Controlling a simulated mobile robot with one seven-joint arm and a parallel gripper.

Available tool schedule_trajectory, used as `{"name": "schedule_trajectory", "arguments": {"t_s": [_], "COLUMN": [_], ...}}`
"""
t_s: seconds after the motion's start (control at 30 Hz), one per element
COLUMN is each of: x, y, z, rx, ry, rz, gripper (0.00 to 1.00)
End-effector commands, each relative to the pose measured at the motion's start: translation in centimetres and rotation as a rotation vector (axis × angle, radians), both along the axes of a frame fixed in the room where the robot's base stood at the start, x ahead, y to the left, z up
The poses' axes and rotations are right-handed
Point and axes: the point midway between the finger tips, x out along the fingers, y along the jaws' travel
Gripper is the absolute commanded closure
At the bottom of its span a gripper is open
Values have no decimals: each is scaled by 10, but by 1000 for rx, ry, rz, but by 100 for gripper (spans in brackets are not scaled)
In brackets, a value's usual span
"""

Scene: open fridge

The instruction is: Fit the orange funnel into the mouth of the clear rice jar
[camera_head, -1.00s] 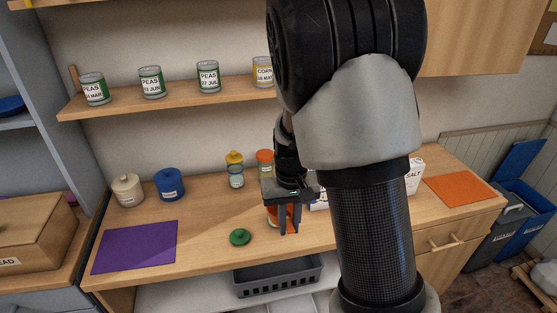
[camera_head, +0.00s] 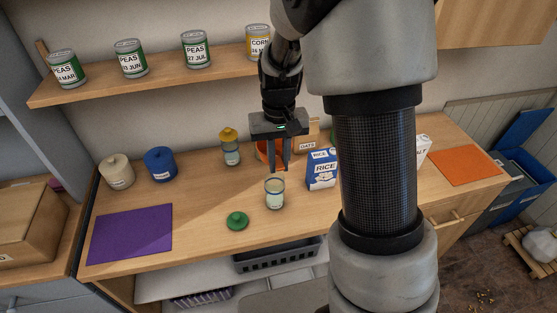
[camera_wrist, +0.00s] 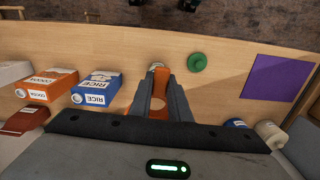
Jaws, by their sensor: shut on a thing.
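My gripper (camera_head: 279,168) points down above the counter, its fingers shut on the orange funnel (camera_head: 263,152). The funnel shows behind and between the fingers, and its orange also shows between them in the wrist view (camera_wrist: 157,113). The fingers hide part of it, and its spout is not clear. The clear rice jar (camera_head: 275,197) stands upright and lidless on the counter, with pale contents low inside. In the head view it is just below the fingertips. In the wrist view the jar (camera_wrist: 156,66) shows just beyond the fingertips. The funnel appears apart from the jar, above and behind its mouth.
A green lid (camera_head: 237,221) lies left of the jar. A blue-and-white RICE box (camera_head: 321,169) stands to its right. A yellow-topped jar (camera_head: 231,147) stands behind left. A purple mat (camera_head: 131,233) lies left and an orange mat (camera_head: 464,165) right. The shelf with cans is above.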

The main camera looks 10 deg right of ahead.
Motion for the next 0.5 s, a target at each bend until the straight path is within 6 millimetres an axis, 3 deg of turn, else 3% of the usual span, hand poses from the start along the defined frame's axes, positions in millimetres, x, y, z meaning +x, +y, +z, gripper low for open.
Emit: {"name": "schedule_trajectory", "arguments": {"t_s": [0.5], "x": [0], "y": [0], "z": [-49], "rx": [0], "ry": [1], "rz": [1], "gripper": [100]}}
